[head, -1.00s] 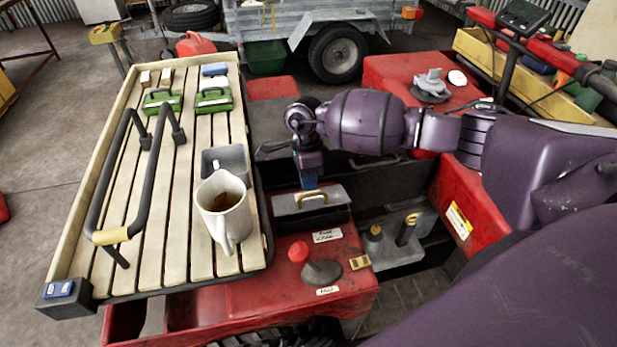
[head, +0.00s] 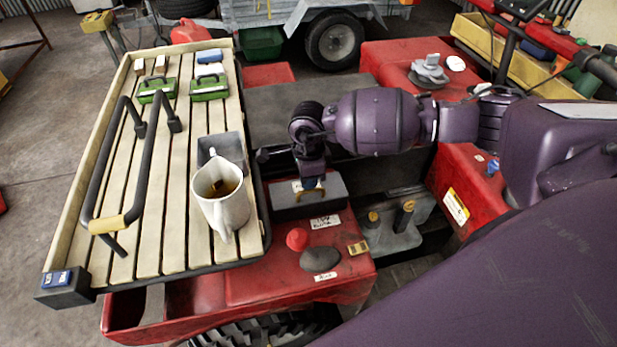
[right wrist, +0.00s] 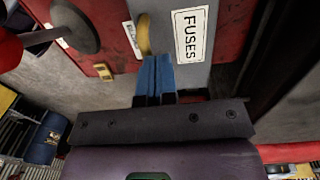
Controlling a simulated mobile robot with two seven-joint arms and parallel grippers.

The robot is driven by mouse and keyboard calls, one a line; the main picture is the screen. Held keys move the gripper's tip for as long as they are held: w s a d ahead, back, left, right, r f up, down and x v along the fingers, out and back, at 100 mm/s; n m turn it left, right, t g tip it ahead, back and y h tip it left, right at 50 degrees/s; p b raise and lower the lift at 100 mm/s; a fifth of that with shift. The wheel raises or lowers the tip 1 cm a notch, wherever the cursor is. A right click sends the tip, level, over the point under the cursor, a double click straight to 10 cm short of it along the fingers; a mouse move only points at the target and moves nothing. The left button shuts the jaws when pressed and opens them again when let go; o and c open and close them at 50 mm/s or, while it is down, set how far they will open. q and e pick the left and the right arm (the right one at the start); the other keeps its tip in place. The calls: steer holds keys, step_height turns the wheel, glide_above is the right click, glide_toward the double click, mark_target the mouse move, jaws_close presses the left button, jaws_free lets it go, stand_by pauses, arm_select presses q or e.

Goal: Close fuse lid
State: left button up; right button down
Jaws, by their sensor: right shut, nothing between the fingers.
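The grey fuse lid (head: 334,188) with a brass handle (head: 310,194) lies on the dark fuse box on the red bodywork, right of the slatted rack. It looks flat or nearly so; I cannot tell whether it is fully seated. In the right wrist view the lid (right wrist: 168,18) shows a white FUSES label (right wrist: 190,35). My right gripper (head: 310,183) points down at the lid, fingers shut with nothing between them. In the wrist view its blue fingertips (right wrist: 155,62) are beside the brass handle (right wrist: 143,35), close to or touching the lid. My left gripper is out of view.
The slatted rack (head: 150,230) left of the lid carries a mug (head: 222,205), a grey tray, green cases and a black rail. A red knob (head: 297,239) and dark disc (head: 319,259) sit in front. Yellow-topped levers (head: 403,215) stand to the right.

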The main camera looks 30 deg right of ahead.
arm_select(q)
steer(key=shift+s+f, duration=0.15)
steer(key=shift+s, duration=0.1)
arm_select(e)
step_height(320, 180, up, 11)
steer(key=shift+w, duration=0.2)
steer(key=shift+s+f, duration=0.1)
steer(key=shift+f, duration=0.05)
